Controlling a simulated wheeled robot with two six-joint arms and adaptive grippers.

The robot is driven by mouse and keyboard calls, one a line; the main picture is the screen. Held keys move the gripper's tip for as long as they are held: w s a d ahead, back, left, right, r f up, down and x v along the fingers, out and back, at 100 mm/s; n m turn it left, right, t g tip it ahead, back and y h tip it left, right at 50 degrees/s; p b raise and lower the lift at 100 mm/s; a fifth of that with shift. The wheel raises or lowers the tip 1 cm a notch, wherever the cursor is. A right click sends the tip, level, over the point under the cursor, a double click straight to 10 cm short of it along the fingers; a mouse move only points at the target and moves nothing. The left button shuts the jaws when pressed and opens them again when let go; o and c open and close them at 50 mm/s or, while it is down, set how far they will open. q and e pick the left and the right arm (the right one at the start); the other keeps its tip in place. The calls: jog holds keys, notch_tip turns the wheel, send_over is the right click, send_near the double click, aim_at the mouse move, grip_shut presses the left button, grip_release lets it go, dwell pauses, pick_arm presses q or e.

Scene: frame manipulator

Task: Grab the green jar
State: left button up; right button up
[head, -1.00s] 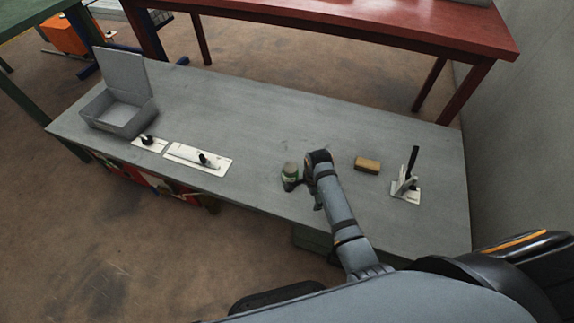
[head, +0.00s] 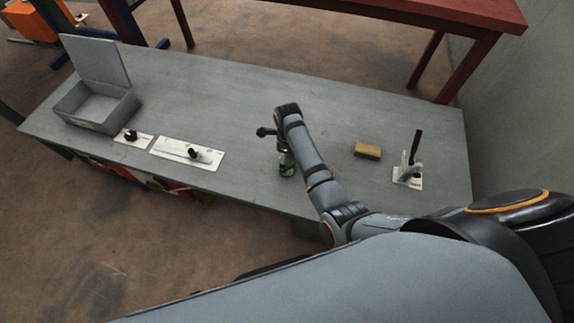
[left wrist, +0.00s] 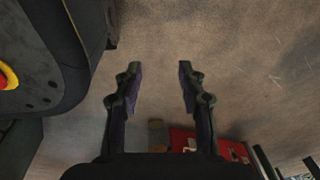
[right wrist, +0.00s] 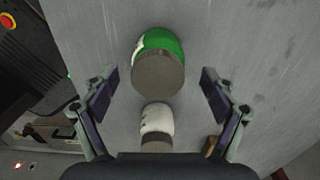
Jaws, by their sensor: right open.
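The green jar (right wrist: 163,42) stands on the grey bench in the right wrist view, with a grey-brown lid facing the camera and a patch of white on its side. My right gripper (right wrist: 159,80) is open, with one finger on each side of the jar and gaps between. A white jar (right wrist: 157,118) with a dark lid shows below it, closer to the palm. In the head view the green jar (head: 286,167) is partly hidden under my right arm. My left gripper (left wrist: 160,68) is open and empty above the floor.
On the grey bench (head: 235,95), a tan block (head: 367,150) and a clamp with a black handle (head: 408,170) stand right of my right arm. White plates with black knobs (head: 187,152) and an open grey box (head: 97,104) are at left. A red table stands behind.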

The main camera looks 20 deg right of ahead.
notch_tip(320, 180, down, 4)
jog(key=shift+a+f+b, duration=0.15)
jog(key=shift+f+b, duration=0.1)
jog(key=shift+b, duration=0.55)
jog(key=shift+f, duration=0.35)
pick_arm(q)
jog(key=w, duration=0.3)
jog(key=shift+d+r, duration=0.1)
jog(key=shift+r, duration=0.15)
pick_arm(e)
jog(key=shift+r, duration=0.1)
jog(key=shift+c, duration=0.2)
jog(key=c, duration=1.4)
jog(key=shift+r, duration=0.1)
